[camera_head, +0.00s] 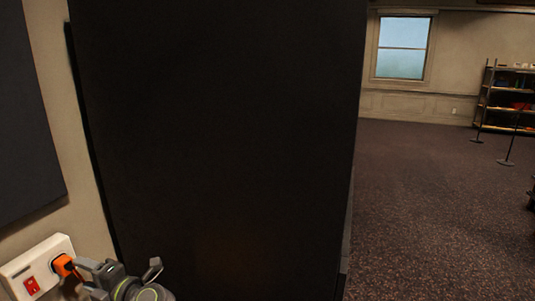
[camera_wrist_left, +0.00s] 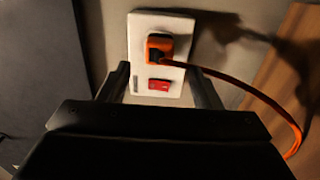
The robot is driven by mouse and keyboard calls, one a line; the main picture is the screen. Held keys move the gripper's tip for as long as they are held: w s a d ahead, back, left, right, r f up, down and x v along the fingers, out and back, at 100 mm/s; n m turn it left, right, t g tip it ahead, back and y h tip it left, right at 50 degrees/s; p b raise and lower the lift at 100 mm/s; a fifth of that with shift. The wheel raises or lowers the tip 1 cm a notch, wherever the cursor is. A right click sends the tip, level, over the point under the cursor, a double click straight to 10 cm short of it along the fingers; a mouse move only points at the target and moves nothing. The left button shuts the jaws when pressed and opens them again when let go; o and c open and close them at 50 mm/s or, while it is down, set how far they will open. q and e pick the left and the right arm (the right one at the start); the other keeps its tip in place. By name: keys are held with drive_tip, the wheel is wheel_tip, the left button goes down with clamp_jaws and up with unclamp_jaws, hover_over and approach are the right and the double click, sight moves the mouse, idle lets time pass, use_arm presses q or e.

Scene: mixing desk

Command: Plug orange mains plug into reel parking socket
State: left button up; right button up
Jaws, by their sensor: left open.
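The orange mains plug (camera_head: 63,265) sits in a white wall socket plate (camera_head: 35,262) at the lower left of the head view. In the left wrist view, the plug (camera_wrist_left: 159,46) is in the upper part of the white plate (camera_wrist_left: 140,25), above a red switch (camera_wrist_left: 158,85). Its orange cable (camera_wrist_left: 262,92) curves away right and down. My left gripper (camera_head: 90,278) is just right of the plug and open. Its fingers in the wrist view (camera_wrist_left: 160,88) stand apart, with the plug beyond them, and appear empty. The reel and its parking socket are not visible. My right gripper is not in view.
A large black panel (camera_head: 220,140) fills the middle of the head view, close to my left arm. A dark panel (camera_head: 25,120) hangs on the wall above the socket. Open carpeted floor (camera_head: 430,210) lies to the right, with a shelf (camera_head: 505,98) beyond.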

sight(69, 268)
use_arm(q)
drive_tip(key=x, duration=0.1)
drive_tip(key=p+x, duration=0.1)
drive_tip(key=shift+a+r, duration=0.35)
drive_tip(key=shift+a, duration=0.05)
drive_tip(key=shift+w+a+f+b, duration=0.15)
drive_tip(key=shift+a+f+b, duration=0.15)
drive_tip(key=shift+a+b, duration=0.25)
drive_tip(key=shift+w+a+f+b, duration=0.15)
drive_tip(key=shift+a+f+b, duration=0.1)
drive_tip(key=shift+a+b, duration=0.25)
drive_tip(key=shift+w+a+b, duration=0.3)
drive_tip(key=shift+a+b, duration=0.3)
drive_tip(key=shift+a, duration=0.05)
drive_tip(key=shift+a+r, duration=0.25)
drive_tip(key=shift+a, duration=0.05)
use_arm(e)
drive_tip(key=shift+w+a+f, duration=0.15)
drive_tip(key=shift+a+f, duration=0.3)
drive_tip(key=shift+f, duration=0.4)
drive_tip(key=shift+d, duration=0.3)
use_arm(q)
drive_tip(key=shift+b, duration=0.3)
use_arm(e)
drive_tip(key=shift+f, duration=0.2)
use_arm(q)
drive_tip(key=shift+b, duration=0.5)
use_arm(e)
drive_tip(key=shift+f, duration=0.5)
